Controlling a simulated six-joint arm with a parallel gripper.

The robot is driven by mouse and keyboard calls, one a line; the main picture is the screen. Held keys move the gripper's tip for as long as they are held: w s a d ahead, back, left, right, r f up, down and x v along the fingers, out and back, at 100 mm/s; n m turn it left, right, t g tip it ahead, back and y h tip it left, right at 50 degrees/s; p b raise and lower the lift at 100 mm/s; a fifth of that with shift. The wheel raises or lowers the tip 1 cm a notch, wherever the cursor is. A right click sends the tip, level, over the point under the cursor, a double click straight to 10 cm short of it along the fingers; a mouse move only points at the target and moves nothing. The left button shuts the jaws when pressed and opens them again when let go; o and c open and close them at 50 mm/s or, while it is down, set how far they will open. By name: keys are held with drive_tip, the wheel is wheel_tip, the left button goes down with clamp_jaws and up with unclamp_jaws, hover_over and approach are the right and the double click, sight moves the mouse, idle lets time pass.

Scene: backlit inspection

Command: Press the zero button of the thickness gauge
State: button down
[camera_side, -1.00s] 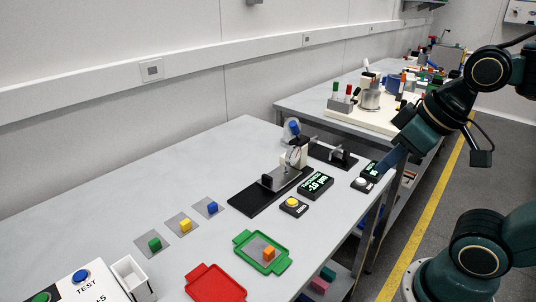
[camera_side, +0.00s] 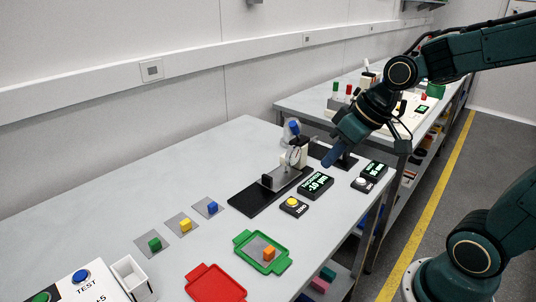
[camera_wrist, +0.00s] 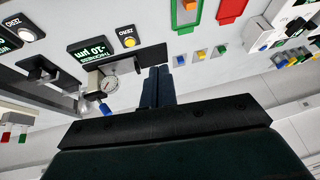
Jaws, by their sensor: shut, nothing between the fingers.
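The thickness gauge has a black base with a dial stand (camera_side: 296,156) and a black display (camera_side: 315,185) with green digits. Its wrist-view display (camera_wrist: 91,49) reads "THICKNESS -10 µm". The yellow zero button (camera_side: 292,202) sits on a small black box labelled ZERO in front of the display. It also shows in the wrist view (camera_wrist: 129,42), left of my fingers and farther up the picture. My gripper (camera_side: 328,164) is shut and empty. It is in the air above the table, up and to the right of the button in the side view, apart from it.
A white button (camera_side: 361,183) on a similar black box stands to the right, beside a second display (camera_side: 375,169). A green tray (camera_side: 244,240) with an orange cube (camera_side: 268,253) and a red tray (camera_side: 213,286) lie nearer. Colored cubes on grey pads are at left.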

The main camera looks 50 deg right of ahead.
drive_tip(key=w+d+f+y, duration=0.2)
drive_tip(key=w+f, duration=0.2)
drive_tip(key=w, duration=0.3)
drive_tip(key=m+t+y, duration=0.2)
hover_over(297, 201)
drive_tip(key=shift+a+f, duration=0.1)
drive_tip(key=shift+f, duration=2.6)
drive_tip(key=shift+f, duration=0.2)
drive_tip(key=shift+f, duration=4.2)
drive_tip(key=shift+f, duration=0.85)
drive_tip(key=shift+r, duration=0.8)
